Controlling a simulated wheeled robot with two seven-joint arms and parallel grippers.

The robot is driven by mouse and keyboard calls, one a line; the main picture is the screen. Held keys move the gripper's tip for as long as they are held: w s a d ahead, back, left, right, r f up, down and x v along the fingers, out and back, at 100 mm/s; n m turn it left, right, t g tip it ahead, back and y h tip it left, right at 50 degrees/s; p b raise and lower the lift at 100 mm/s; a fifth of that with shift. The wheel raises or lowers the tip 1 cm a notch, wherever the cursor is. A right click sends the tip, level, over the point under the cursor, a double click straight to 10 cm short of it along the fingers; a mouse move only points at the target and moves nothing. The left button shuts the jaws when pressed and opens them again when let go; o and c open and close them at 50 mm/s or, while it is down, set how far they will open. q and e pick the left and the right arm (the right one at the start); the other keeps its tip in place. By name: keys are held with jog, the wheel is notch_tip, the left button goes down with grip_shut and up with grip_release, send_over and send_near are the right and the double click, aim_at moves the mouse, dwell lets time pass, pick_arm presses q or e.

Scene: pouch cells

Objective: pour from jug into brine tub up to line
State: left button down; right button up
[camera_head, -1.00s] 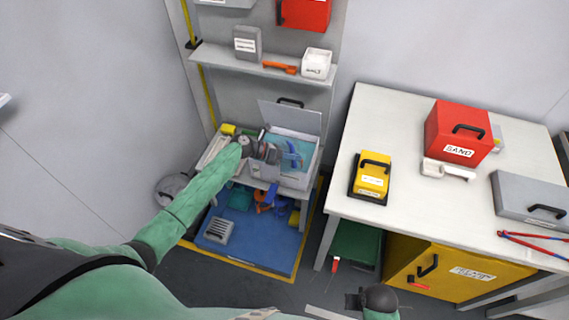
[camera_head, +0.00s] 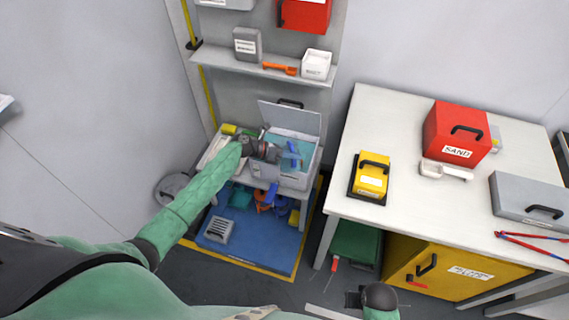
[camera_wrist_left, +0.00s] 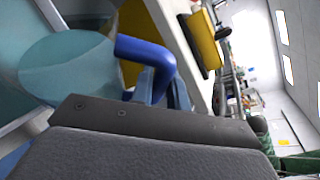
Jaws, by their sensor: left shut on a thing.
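The brine tub (camera_head: 296,181) is a pale grey box on the low stand, its lid (camera_head: 291,117) raised at the back and blue-green liquid inside. My left gripper (camera_head: 272,152) is shut on the jug (camera_head: 292,157), which has blue parts and is held over the tub's opening. In the left wrist view the jug's blue handle (camera_wrist_left: 146,57) and a pale teal rounded shape show beyond the dark gripper (camera_wrist_left: 150,125). I cannot make out a stream or the fill line. My right gripper (camera_head: 354,298) is at the bottom edge, its jaws unclear.
A shelf (camera_head: 262,71) with a grey container, orange scoop and white tub hangs above. Below the stand is a blue mat (camera_head: 250,240) with several items. The table at right holds a yellow box (camera_head: 371,174), a red sand box (camera_head: 455,132) and a grey case (camera_head: 530,199).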

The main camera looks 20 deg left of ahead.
pick_arm(q)
jog(key=shift+w+r, duration=0.1)
jog(key=shift+r, duration=0.1)
jog(key=shift+w+r+p, duration=0.1)
jog(key=shift+r+p, duration=0.1)
jog(key=shift+p, duration=0.45)
jog(key=shift+a+n, duration=0.1)
jog(key=shift+n, duration=0.2)
jog(key=shift+w+r+p, duration=0.1)
jog(key=shift+r+p, duration=0.15)
jog(key=shift+p, duration=0.25)
jog(key=shift+h, duration=0.3)
dwell(0.5)
jog(key=shift+w+a+r+n+g+p, duration=0.2)
jog(key=shift+r+n+g+p, duration=0.15)
jog(key=shift+p, duration=0.2)
dwell(0.5)
jog(key=shift+w+r+n+p, duration=0.15)
jog(key=shift+n+p, duration=0.1)
jog(key=shift+p, duration=0.25)
